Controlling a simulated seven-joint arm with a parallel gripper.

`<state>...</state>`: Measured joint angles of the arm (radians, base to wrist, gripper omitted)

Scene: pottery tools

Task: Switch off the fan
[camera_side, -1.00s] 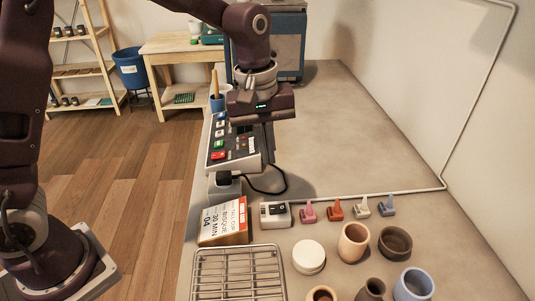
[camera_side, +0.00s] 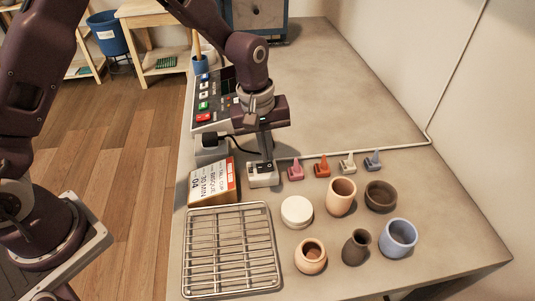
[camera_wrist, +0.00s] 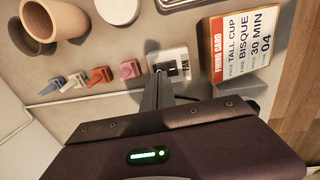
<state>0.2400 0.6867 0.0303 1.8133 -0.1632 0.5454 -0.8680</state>
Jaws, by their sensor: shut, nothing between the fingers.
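The fan switch is a small white box (camera_side: 263,176) on the bench, right of the firing card. In the wrist view its plate (camera_wrist: 182,62), with a dark label lettered "FAN", shows beyond my fingers. My gripper (camera_side: 268,157) is shut and empty, pointing down with its tips at the switch box. In the wrist view the fingertips (camera_wrist: 156,73) overlap the near part of the plate and hide some of it. I cannot tell whether they touch the switch, or which way it is set. The fan itself is not identifiable.
A row of small coloured clips (camera_side: 322,168) stands right of the switch. The firing card (camera_side: 212,182) is close on its left. A control panel (camera_side: 207,105) with coloured buttons lies behind. A wire rack (camera_side: 230,250) and several pots, including a blue one (camera_side: 398,238), are in front.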

